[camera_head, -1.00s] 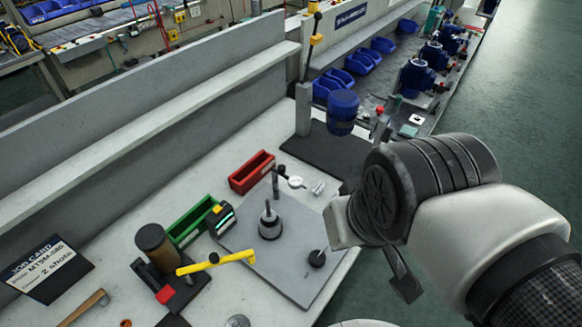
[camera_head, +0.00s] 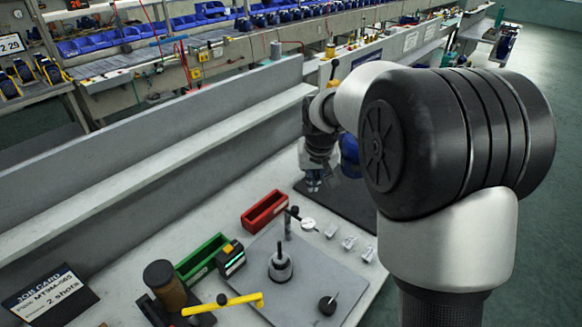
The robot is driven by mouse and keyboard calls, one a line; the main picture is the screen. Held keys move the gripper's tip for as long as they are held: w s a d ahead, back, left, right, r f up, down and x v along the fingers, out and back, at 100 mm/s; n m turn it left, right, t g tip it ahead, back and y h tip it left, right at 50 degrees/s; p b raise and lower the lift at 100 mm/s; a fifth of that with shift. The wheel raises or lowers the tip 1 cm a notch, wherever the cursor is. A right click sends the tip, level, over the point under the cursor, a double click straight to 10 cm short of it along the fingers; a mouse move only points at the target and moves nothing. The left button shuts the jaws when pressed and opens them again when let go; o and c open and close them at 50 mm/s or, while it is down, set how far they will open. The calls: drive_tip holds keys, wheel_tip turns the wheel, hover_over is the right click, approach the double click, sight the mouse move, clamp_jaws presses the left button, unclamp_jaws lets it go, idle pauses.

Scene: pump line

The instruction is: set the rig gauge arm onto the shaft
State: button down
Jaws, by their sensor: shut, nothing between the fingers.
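A short upright shaft in a stepped round metal hub (camera_head: 280,264) stands on the grey plate (camera_head: 255,297). Just behind it is a slim post with a dark clamp and a round white-faced dial (camera_head: 308,224), which looks like the gauge arm; I cannot tell whether it touches the shaft. My gripper (camera_head: 313,186) is small in the picture, beyond the dial and above the far part of the bench, pointing down. It is shut and empty, apart from the hub and dial. My arm hides part of the bench on the right.
Behind the plate are a red bin (camera_head: 264,211) and a green bin (camera_head: 203,257). A yellow-handled tool (camera_head: 232,302) and brown cylinder (camera_head: 160,278) are at front left. Small clear pieces (camera_head: 349,243) lie right of the dial. A dark knob (camera_head: 327,306) stands on the plate.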

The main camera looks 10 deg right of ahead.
drive_tip(key=w+f, duration=0.4)
drive_tip(key=f, duration=0.1)
drive_tip(key=shift+w+d+f, duration=0.25)
drive_tip(key=shift+w, duration=0.05)
drive_tip(key=shift+f, duration=0.1)
drive_tip(key=b+x, duration=0.3)
drive_tip(key=x, duration=0.7)
drive_tip(key=s, duration=0.4)
drive_tip(key=shift+s+a+b, duration=0.1)
drive_tip(key=shift+a+b, duration=0.1)
drive_tip(key=shift+b, duration=0.2)
drive_tip(key=shift+a, duration=0.1)
